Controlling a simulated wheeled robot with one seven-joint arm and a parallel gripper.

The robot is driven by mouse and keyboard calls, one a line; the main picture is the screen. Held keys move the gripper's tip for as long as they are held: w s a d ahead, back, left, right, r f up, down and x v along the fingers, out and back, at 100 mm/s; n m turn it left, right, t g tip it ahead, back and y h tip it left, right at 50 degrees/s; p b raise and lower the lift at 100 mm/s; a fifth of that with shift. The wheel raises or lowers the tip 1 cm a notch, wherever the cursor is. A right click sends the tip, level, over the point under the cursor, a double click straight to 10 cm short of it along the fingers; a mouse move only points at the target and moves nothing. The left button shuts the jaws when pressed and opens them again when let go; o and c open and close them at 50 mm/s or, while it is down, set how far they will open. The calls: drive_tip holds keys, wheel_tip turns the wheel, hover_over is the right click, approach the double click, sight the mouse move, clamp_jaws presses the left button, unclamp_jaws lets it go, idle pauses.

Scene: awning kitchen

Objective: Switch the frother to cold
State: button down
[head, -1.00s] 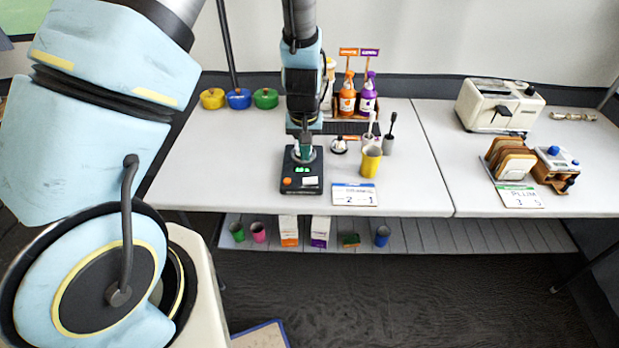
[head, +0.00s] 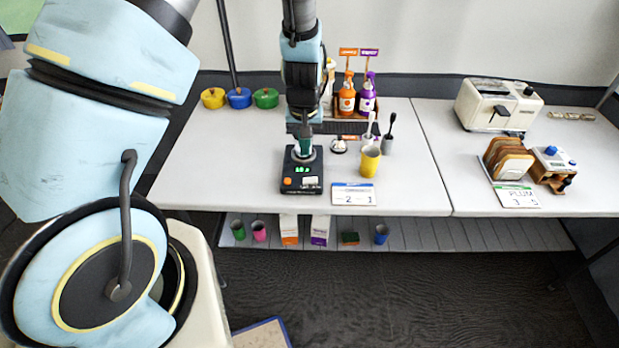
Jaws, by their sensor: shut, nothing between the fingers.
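The frother (head: 301,187) is a black box-shaped unit near the front edge of the left table. Its front has an orange button (head: 287,181), a pale switch or label (head: 310,181) and a small lit green display (head: 302,169), too small to read. A round silvery part is at its back. My gripper (head: 304,150) points straight down over that back part, behind the front controls. It looks shut and empty. Its tips overlap the silvery part, so I cannot tell whether they touch it. Which setting the switch is on cannot be made out.
A yellow cup (head: 369,161) and a number card (head: 354,194) stand right of the frother. Syrup bottles (head: 347,95) stand behind, with colored pots (head: 239,98) at the back left. A toaster (head: 498,104) is on the right table. The tabletop left of the frother is clear.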

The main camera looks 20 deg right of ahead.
drive_tip(key=shift+r+p, duration=0.55)
drive_tip(key=shift+r, duration=0.75)
idle(0.4)
drive_tip(key=w+a+r+n+b, duration=0.1)
drive_tip(key=a+r, duration=0.2)
drive_tip(key=a, duration=0.4)
drive_tip(key=w+a+r+n+b, duration=0.1)
drive_tip(key=w+a+r+b, duration=0.1)
drive_tip(key=a+r, duration=0.35)
drive_tip(key=s+a+r+n+b, duration=0.1)
drive_tip(key=s+a, duration=0.2)
drive_tip(key=a, duration=0.6)
drive_tip(key=s+a+r+b, duration=0.1)
drive_tip(key=s+a, duration=0.3)
drive_tip(key=a, duration=0.4)
drive_tip(key=shift+a+r+n+y, duration=0.3)
drive_tip(key=shift+a+r+n, duration=0.1)
drive_tip(key=shift+r, duration=0.1)
drive_tip(key=shift+d, duration=0.1)
